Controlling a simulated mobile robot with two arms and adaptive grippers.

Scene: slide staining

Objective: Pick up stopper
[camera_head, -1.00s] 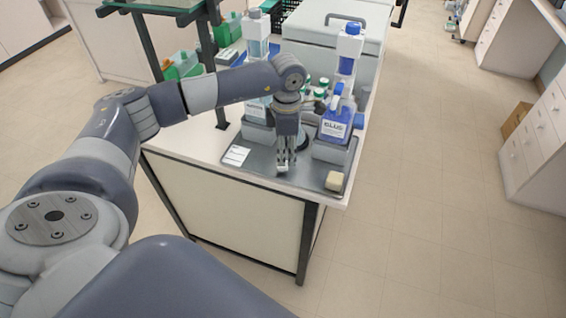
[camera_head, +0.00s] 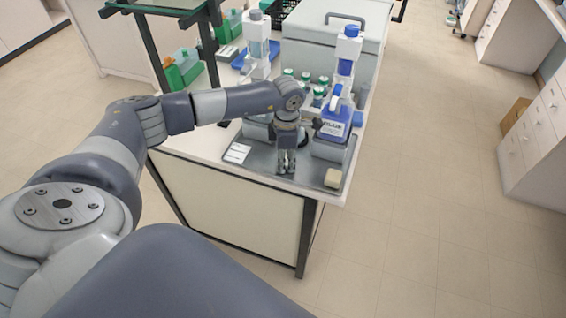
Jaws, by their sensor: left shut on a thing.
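My left gripper (camera_head: 286,168) points down over the front of the grey tray (camera_head: 258,167), between the white card and the beige block. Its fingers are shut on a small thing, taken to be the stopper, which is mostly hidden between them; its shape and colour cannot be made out. Whether it touches the tray cannot be told. My right gripper is out of view.
A blue-labelled bottle (camera_head: 336,118) stands right of the gripper, close to it. A beige block (camera_head: 333,178) lies at the tray's front right corner, and a white card (camera_head: 237,152) at its left. Several green-capped bottles (camera_head: 305,78) stand behind.

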